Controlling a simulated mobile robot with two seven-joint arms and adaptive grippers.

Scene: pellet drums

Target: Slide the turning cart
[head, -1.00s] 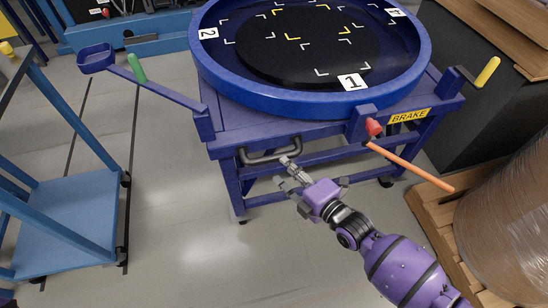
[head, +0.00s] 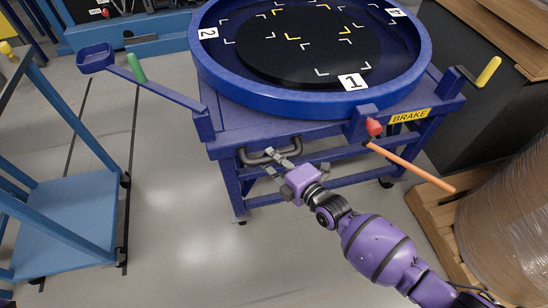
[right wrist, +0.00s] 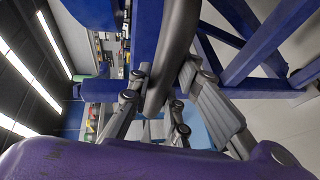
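The turning cart (head: 222,140) is a dark blue frame with a round blue tray on top, holding a black disc (head: 300,50) with numbered marks. A grey bent handle (head: 250,161) is on its near side. My right gripper (head: 279,160) is at this handle. In the right wrist view the handle (right wrist: 172,55) passes between the spread fingers of the gripper (right wrist: 163,88). The fingers look close to the bar but not clamped on it. My left gripper is not in view.
A red-knobbed orange lever (head: 412,168) sticks out beside the BRAKE label (head: 409,116). A light blue trolley (head: 75,215) stands at the left. A wrapped drum (head: 510,215) on a wooden pallet (head: 432,212) is at the right. The floor between is clear.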

